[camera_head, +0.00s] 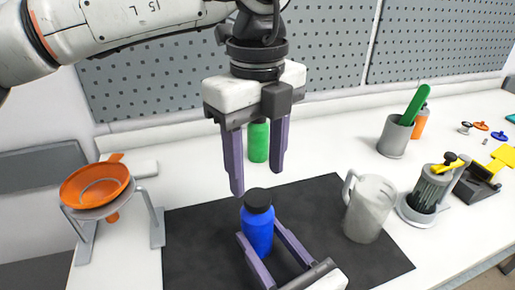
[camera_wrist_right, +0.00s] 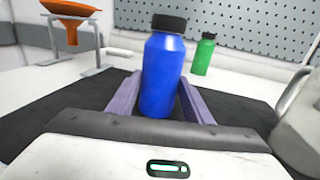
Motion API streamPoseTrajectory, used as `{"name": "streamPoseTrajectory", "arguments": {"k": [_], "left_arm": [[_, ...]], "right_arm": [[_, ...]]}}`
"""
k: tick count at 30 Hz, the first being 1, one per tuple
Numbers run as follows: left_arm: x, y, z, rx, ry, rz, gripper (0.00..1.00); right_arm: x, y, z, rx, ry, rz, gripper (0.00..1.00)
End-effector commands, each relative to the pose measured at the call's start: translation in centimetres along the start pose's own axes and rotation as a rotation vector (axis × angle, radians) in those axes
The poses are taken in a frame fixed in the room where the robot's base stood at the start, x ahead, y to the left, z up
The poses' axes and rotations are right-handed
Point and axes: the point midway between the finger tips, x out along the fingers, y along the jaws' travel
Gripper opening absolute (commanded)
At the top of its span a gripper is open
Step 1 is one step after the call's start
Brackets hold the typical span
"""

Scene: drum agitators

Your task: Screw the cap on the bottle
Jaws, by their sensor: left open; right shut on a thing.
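A blue bottle (camera_head: 257,232) stands upright on the black mat (camera_head: 195,235), with a black cap (camera_head: 257,198) on its top. In the right wrist view the blue bottle (camera_wrist_right: 163,77) and its black cap (camera_wrist_right: 169,23) are upright between the fingers. My right gripper (camera_head: 258,233) is shut on the bottle's body from the front right. My left gripper (camera_head: 257,180) hangs above the bottle, pointing down, open, with its fingers apart and nothing between them; its fingertips are a little above the cap. I cannot tell how tightly the cap sits.
A green bottle (camera_head: 259,141) stands behind the mat. A grey pitcher (camera_head: 369,208) stands at the mat's right. An orange funnel (camera_head: 95,186) rests in a grey stand (camera_head: 156,224) at left. A grey cup (camera_head: 394,137) and a grey holder (camera_head: 424,208) stand further right.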

Motion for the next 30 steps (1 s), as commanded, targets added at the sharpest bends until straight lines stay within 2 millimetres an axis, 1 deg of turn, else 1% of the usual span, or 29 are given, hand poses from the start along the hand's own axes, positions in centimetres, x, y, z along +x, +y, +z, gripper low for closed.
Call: {"name": "streamPoseTrajectory", "arguments": {"k": [1,3,6,9,13,21,28,29,30], "left_arm": [[1.0,0.0,0.0,0.001,0.0,0.002,0.52],[2.0,0.1,0.0,0.001,0.0,0.002,0.52],[3.4,0.0,0.1,-0.001,0.001,0.001,0.52],[4.2,0.0,0.1,-0.001,0.0,0.0,0.52],[4.8,0.0,0.0,-0.001,0.0,-0.001,0.52],[4.9,0.0,0.0,-0.001,0.0,-0.001,0.52],[4.8,0.0,0.0,0.0,0.0,-0.001,0.14],[4.8,0.0,0.0,0.0,0.0,-0.001,0.1],[4.8,0.0,0.0,0.0,-0.001,-0.001,0.1]], "right_arm": [[0.0,0.0,-0.1,0.0,0.001,0.001,0.0],[0.0,0.0,-0.1,0.0,0.001,0.001,0.0],[0.0,0.0,-0.1,0.0,0.001,0.001,0.0],[0.0,0.0,-0.1,0.0,0.001,0.001,0.0],[0.0,0.0,-0.1,0.0,0.001,0.001,0.0],[0.0,0.0,-0.1,0.0,0.001,0.0,0.0],[0.0,0.0,-0.1,0.0,0.001,0.0,0.0],[0.0,0.0,-0.1,0.0,0.001,0.0,0.0],[0.0,0.0,-0.1,0.0,0.001,0.0,0.0]]}}
